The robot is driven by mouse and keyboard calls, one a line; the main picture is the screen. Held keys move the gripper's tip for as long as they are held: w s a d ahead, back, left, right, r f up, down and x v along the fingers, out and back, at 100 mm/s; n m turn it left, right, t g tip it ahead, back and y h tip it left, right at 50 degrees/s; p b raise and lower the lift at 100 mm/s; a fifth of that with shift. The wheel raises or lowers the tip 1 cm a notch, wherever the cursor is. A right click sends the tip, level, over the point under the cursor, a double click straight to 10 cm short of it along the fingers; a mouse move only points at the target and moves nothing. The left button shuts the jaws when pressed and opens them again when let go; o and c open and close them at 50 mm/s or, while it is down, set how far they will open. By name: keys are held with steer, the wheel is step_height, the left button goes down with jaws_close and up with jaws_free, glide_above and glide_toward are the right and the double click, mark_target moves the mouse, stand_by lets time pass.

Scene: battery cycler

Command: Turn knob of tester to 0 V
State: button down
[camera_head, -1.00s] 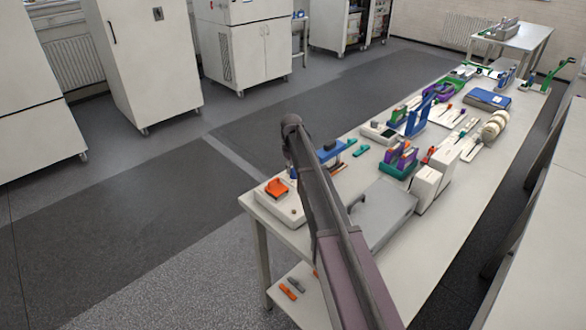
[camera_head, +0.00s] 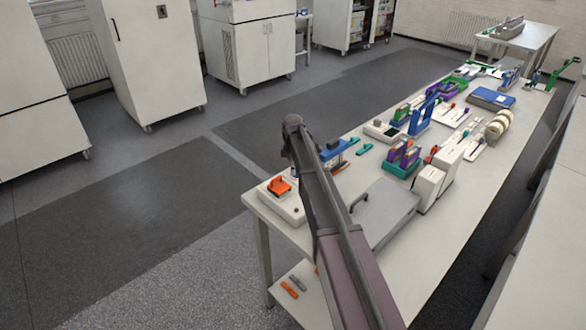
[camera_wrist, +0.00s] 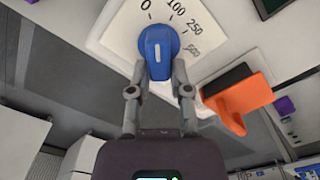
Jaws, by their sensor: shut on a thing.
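In the wrist view, the tester's blue knob (camera_wrist: 157,42) sits on a white dial plate (camera_wrist: 124,28) marked 0, 100, 250 and 500. The knob has a round head and a narrower grip part extending down between my fingers. My gripper (camera_wrist: 158,74) is shut on this grip part, one finger on each side. The 0 is up and slightly left of the knob; 100, 250 and 500 run down its right side. I cannot tell surely which mark the knob points to. In the head view, my arm hides the gripper and knob.
An orange clamp-like part (camera_wrist: 238,102) with a black block is close right of my gripper. In the head view, the long table (camera_head: 400,258) carries a grey case (camera_head: 385,215), white boxes (camera_head: 428,188) and several coloured racks. Open floor (camera_head: 130,200) lies left of it.

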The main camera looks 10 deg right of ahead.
steer(key=shift+s+n, duration=0.35)
steer(key=shift+n, duration=0.95)
steer(key=c, duration=0.6)
jaws_free()
steer(key=shift+o, duration=0.2)
steer(key=shift+w, duration=0.15)
